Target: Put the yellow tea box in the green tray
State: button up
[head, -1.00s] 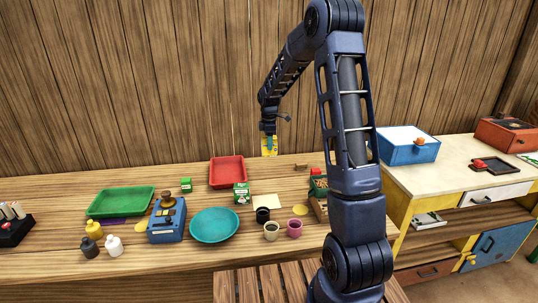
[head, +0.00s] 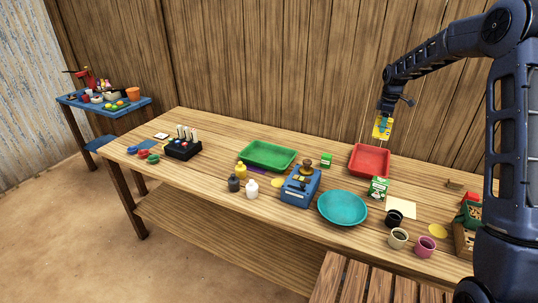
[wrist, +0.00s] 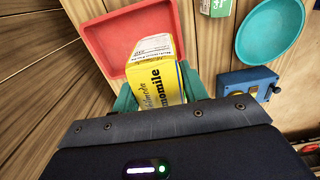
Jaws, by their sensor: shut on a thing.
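My gripper (head: 384,112) is shut on the yellow tea box (head: 381,128) and holds it in the air, near the red tray in the head view. In the wrist view the yellow tea box (wrist: 160,82) stands out between the teal fingers, with chamomile lettering and a white end. The green tray (head: 268,156) lies on the wooden table, left of the red tray, and looks empty. The green tray does not show in the wrist view.
The red tray (head: 369,161) looks empty. A small green box (head: 326,160) stands between the trays.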

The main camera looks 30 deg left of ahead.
jog(key=s+a, duration=0.3)
jog(key=a, duration=2)
send_over(276, 165)
notch_tip(276, 165, down, 20)
jog(key=shift+s+d+f, duration=0.1)
jog(key=shift+d+f, duration=0.05)
jog(key=o, duration=1)
jog(key=shift+f, duration=0.15)
notch_tip(276, 165, up, 12)
jog(key=shift+r, duration=0.2)
